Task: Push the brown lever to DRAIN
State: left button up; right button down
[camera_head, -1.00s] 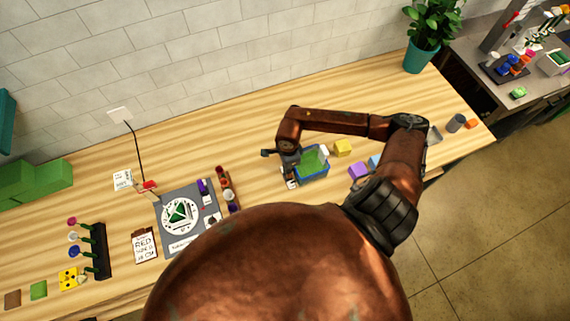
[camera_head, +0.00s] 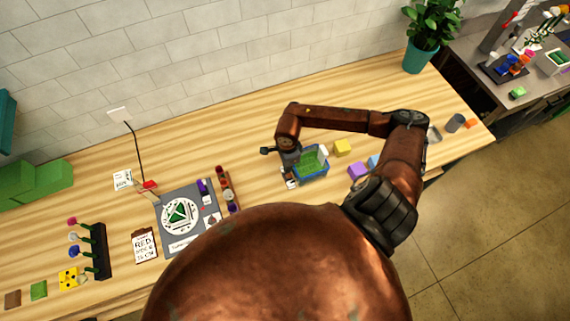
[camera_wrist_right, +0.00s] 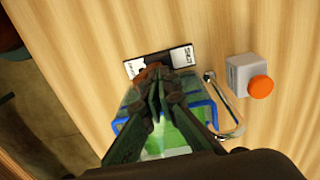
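The brown lever (camera_wrist_right: 148,72) shows in the right wrist view as a small brown piece just beyond my fingertips, in front of a black-and-white label plate (camera_wrist_right: 183,57). The lettering is too small to read, so I cannot tell which position the lever is at. My right gripper (camera_wrist_right: 158,88) has its fingers together and empty, at or very near the lever; contact is unclear. In the head view my right gripper (camera_head: 291,171) is at the left side of a blue-rimmed tank (camera_head: 326,174) with green inside, and hides the lever. My left gripper is not in view.
A white box with an orange button (camera_wrist_right: 260,87) and a bent metal pipe (camera_wrist_right: 233,130) stand right of the tank in the wrist view.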

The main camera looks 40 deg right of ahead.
notch_tip(320, 180, up, 6)
jog(key=shift+w+f+p, duration=0.15)
jog(key=shift+f+p, duration=0.1)
jog(key=shift+p, duration=0.7)
